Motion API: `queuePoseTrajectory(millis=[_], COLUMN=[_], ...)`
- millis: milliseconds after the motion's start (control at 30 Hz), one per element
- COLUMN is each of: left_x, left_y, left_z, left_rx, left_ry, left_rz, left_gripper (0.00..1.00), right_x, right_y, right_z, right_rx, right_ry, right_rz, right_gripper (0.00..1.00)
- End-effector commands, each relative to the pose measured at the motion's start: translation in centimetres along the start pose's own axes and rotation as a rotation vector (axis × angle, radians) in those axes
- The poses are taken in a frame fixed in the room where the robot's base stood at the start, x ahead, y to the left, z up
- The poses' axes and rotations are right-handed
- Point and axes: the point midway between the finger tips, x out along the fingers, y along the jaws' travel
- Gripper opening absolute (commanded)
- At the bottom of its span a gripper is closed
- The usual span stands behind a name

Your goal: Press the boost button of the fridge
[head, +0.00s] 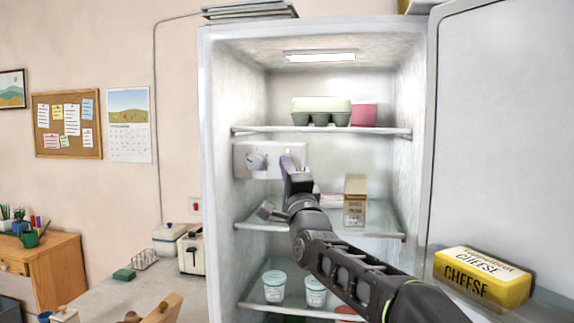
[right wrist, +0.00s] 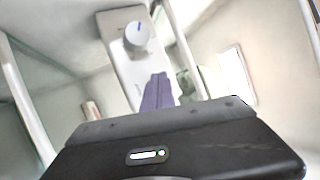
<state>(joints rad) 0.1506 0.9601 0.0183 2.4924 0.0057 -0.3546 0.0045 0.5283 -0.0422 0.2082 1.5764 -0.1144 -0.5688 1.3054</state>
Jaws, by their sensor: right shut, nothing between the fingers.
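The fridge (head: 212,200) stands open. Its white control panel (head: 243,171) is on the inner left part, below the top shelf. The panel carries a round dial (head: 257,161), which also shows in the right wrist view (right wrist: 137,36). My right gripper (head: 288,163) is inside the fridge, its shut, purple-looking fingers (right wrist: 158,92) pointing at the panel, right of the dial. A small round spot (head: 288,151) on the panel lies just above the fingertips; I cannot tell whether they touch the panel. Any label is too small to read. My left gripper is not in view.
An egg box (head: 320,105) and a pink tub (head: 364,115) sit on the top shelf. A carton (head: 355,205) stands on the middle shelf, right of my gripper. Tubs (head: 274,285) stand lower. The open door (head: 500,150) on the right holds cheese (head: 482,277).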

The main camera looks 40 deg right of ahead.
Motion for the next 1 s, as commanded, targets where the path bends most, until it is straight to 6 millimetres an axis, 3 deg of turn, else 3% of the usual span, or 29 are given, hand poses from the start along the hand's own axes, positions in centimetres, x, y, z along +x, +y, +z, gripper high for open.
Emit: queuePoseTrajectory(millis=[367,767,1000], left_x=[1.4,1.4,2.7], left_y=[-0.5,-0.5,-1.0], left_z=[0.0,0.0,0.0], left_rx=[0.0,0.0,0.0], left_ry=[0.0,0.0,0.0], left_rz=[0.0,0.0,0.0], left_gripper=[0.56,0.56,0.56], right_x=[-0.9,-1.0,-2.4], right_y=[-0.2,-0.5,-1.0], right_z=[0.4,0.5,1.3], right_rx=[0.0,0.0,0.0], right_ry=[0.0,0.0,-0.001], right_rz=[-0.001,0.0,-0.002], right_gripper=[0.0,0.0,0.0])
